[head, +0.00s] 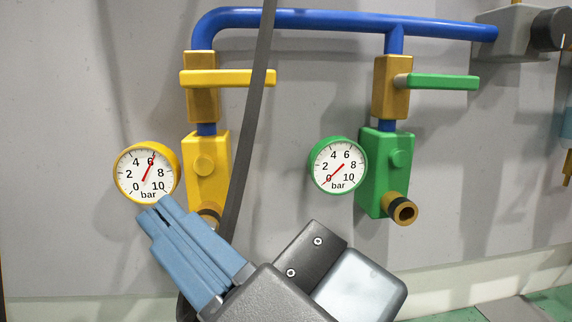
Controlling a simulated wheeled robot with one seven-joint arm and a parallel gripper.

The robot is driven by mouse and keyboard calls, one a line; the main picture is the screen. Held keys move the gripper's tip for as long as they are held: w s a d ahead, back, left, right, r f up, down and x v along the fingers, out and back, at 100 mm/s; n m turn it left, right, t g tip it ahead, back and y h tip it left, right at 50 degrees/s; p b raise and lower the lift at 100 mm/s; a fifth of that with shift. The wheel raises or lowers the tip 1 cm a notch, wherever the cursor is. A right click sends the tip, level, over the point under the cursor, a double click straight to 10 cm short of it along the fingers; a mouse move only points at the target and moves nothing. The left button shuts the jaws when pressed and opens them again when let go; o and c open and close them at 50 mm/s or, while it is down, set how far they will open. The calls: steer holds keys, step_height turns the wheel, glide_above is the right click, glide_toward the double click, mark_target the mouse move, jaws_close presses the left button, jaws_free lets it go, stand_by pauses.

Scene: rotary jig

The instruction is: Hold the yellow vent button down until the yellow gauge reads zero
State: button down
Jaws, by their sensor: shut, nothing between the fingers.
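My gripper (157,208) has blue-grey fingers, shut and empty. I cannot tell how far the tips are from the wall. My fingers and arm partly hide the yellow block's lower outlet (209,211).
Yellow (240,78) and green (445,82) lever handles sit above, under a blue pipe (310,18). A dark cable or strap (253,110) hangs beside the yellow block.

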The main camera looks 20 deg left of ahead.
mark_target(204, 166)
steer(key=shift+w, duration=0.1)
steer(key=w+a, duration=0.1)
steer(key=w, duration=0.1)
steer(key=w+a, duration=0.2)
steer(key=w, duration=0.1)
steer(key=shift+w+a+f, duration=0.1)
steer(key=shift+w+a, duration=0.2)
steer(key=shift+w, duration=0.05)
steer(key=shift+w+a+b, duration=0.4)
steer(key=shift+w+a, duration=0.1)
steer(key=shift+w, duration=0.35)
stand_by(1.4)
steer(key=shift+w+a+b, duration=0.2)
steer(key=shift+w+b, duration=0.15)
steer(key=shift+w+a, duration=0.2)
steer(key=shift+w, duration=0.1)
stand_by(0.6)
stand_by(1.5)
steer(key=shift+s+d+b, duration=0.35)
steer(key=shift+s+d, duration=0.05)
steer(key=shift+s, duration=0.3)
